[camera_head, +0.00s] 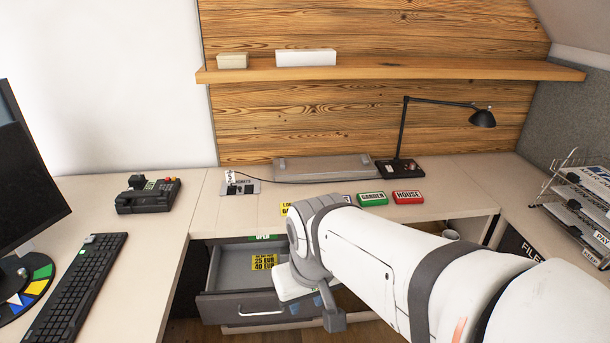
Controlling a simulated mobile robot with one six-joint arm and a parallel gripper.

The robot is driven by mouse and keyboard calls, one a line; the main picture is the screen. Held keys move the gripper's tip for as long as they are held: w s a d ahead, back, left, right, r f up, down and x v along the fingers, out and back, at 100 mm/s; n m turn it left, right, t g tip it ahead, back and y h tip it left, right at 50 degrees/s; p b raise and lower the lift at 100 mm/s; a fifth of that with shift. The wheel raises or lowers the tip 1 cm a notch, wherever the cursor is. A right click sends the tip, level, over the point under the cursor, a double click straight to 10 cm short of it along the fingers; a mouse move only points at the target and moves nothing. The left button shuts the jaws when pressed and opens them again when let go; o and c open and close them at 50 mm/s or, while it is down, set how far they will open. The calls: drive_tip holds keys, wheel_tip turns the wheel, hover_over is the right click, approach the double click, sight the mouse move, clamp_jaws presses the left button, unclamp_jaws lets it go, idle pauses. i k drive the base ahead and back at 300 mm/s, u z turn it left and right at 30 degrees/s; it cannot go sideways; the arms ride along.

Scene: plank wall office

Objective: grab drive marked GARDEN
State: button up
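The green drive marked GARDEN (373,199) lies on the desk, just left of the red drive marked HOUSE (408,197). My arm reaches in from the lower right, and its end hangs low over the open drawer (240,308). What shows of my gripper (333,316) is a small dark grey part, in front of and below the desk edge, apart from the GARDEN drive. Its fingers cannot be made out, so I cannot tell whether it is open or holds something. A yellow labelled item (287,209) and a blue-white edge beside GARDEN are partly hidden by my arm.
A yellow price note (265,262) is in the drawer. A black lamp (400,168) and a grey case (320,168) stand behind the drives. A phone (148,195) and keyboard (75,290) are left; a paper tray (585,205) is right.

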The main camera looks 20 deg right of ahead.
sight(379, 198)
drive_tip(key=z, duration=0.45)
drive_tip(key=k, duration=1.3)
drive_tip(key=z, duration=0.9)
drive_tip(key=i, duration=2.25)
drive_tip(key=u, duration=1.15)
drive_tip(key=i, duration=0.35)
drive_tip(key=u, duration=0.15)
drive_tip(key=k, duration=0.8)
drive_tip(key=u, duration=0.2)
drive_tip(key=i, duration=0.7)
drive_tip(key=z, duration=0.05)
